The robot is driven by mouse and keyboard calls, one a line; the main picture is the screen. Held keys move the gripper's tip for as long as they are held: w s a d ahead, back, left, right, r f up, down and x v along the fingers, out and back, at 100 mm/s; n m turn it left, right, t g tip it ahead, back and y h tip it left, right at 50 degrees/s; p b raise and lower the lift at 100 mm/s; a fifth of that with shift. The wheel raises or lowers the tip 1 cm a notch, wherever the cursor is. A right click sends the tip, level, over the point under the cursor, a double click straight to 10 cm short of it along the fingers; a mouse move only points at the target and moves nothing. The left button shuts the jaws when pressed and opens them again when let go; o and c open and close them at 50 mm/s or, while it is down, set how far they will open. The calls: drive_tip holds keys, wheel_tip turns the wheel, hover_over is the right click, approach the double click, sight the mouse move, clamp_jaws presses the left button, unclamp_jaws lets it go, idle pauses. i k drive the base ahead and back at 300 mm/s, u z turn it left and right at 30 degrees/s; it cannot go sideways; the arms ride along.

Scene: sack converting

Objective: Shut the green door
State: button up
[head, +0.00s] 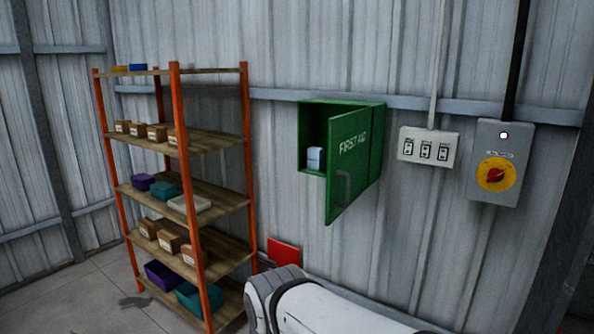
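The green door (350,157) belongs to a green first aid cabinet (311,110) on the corrugated wall. The door stands partly open, hinged at the cabinet's right side and swung out toward me. A small pale blue box (315,158) sits inside at the bottom. White links of my arm show at the bottom centre, below the cabinet and apart from the door. My gripper is not in view.
An orange-framed shelf rack (190,200) with boxes and bins stands left of the cabinet. A switch panel (429,146) and a grey isolator box (499,163) with a red and yellow knob are on the wall to the right. A red object (284,253) is low below the cabinet.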

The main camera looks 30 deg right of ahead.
sight(349, 134)
drive_tip(key=z, duration=1.1)
drive_tip(key=i, duration=0.95)
drive_tip(key=k, duration=1.3)
drive_tip(key=z, duration=0.2)
drive_tip(key=i, duration=0.9)
drive_tip(key=u, duration=0.4)
